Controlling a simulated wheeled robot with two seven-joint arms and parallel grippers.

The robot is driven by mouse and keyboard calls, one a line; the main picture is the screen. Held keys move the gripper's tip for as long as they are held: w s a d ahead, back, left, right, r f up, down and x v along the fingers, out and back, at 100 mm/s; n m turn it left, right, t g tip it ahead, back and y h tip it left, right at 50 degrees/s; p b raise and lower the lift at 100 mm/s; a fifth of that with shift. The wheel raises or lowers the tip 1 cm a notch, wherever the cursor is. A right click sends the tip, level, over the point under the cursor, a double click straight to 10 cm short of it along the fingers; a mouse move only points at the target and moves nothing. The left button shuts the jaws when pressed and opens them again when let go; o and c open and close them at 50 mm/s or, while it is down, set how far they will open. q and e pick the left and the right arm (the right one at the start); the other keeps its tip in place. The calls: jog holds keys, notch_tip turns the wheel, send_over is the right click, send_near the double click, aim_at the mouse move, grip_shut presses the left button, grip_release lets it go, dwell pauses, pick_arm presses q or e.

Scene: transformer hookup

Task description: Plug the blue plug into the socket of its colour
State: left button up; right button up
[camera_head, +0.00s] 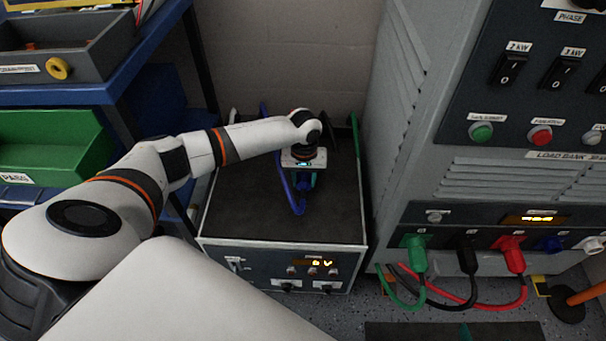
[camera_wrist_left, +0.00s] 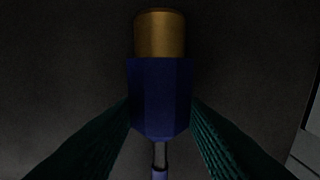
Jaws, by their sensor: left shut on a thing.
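My left gripper (camera_head: 304,186) is over the dark top of the low transformer box (camera_head: 260,207), its arm reaching in from the left. In the left wrist view the blue plug (camera_wrist_left: 160,95), with a brass-coloured tip (camera_wrist_left: 160,33), sits between the two green fingers, which are shut on it. A blue cable (camera_head: 297,205) hangs by the gripper in the head view. The blue socket (camera_head: 551,243) is on the load bank's lower panel at the right, well apart from the gripper. My right gripper is not in view.
Green (camera_head: 413,246), black (camera_head: 467,257) and red (camera_head: 512,253) plugs sit in the load bank panel, their cables drooping to the floor. A white socket (camera_head: 592,244) is at the far right. A blue shelf with bins (camera_head: 60,140) stands at the left.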

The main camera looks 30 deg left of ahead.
aim_at(304, 179)
pick_arm(q)
jog(key=shift+r+p, duration=1.5)
jog(key=shift+p, duration=0.2)
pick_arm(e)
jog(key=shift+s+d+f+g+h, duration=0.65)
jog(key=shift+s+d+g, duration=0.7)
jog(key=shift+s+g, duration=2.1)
pick_arm(q)
jog(key=shift+r+p, duration=0.95)
jog(key=shift+p, duration=0.15)
jog(key=shift+r+p, duration=0.5)
jog(key=shift+p, duration=0.15)
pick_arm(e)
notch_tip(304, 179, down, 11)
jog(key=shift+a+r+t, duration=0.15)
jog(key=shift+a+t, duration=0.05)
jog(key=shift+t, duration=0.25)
